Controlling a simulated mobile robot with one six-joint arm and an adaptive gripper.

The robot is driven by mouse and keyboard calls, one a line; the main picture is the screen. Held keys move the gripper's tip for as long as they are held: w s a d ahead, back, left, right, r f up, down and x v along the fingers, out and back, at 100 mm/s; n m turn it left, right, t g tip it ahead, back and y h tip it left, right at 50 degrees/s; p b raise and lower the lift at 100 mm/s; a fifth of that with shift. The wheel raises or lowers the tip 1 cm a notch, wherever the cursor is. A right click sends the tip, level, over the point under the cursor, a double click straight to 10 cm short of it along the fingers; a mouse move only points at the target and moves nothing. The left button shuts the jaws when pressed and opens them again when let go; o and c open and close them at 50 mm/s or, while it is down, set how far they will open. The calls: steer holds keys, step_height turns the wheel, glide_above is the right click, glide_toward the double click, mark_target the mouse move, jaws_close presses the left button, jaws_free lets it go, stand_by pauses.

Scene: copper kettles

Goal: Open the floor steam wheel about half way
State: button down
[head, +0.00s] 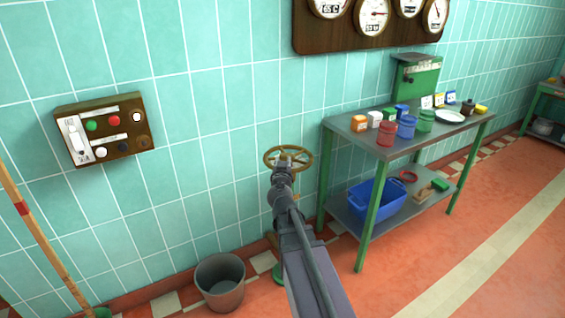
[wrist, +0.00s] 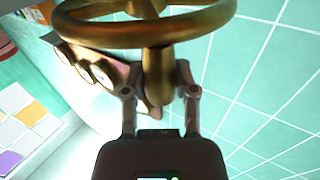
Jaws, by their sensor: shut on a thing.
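The brass steam wheel (head: 311,161) lies roughly level on its stand close to the tiled wall, left of the green table. In the wrist view, its thick brass rim (wrist: 90,32) crosses the top of the picture. My gripper (head: 284,163) is at the near side of the wheel and partly covers it, with my arm hiding much of the stand. In the wrist view, my gripper (wrist: 158,82) is shut with one finger on each side of a thick brass piece of the wheel. How far the wheel is turned cannot be told.
A grey bucket (head: 220,283) stands on the floor left of the stand. A green table (head: 345,131) with several jars stands close on the right, with a blue bin (head: 378,203) below. A switch panel (head: 104,128) and a gauge board (head: 335,40) are on the wall.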

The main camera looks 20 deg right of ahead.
steer(key=shift+s+d+r, duration=0.1)
steer(key=shift+s+d, duration=0.1)
steer(key=shift+d, duration=0.4)
steer(key=shift+c, duration=2)
jaws_free()
steer(key=shift+a+r, duration=0.1)
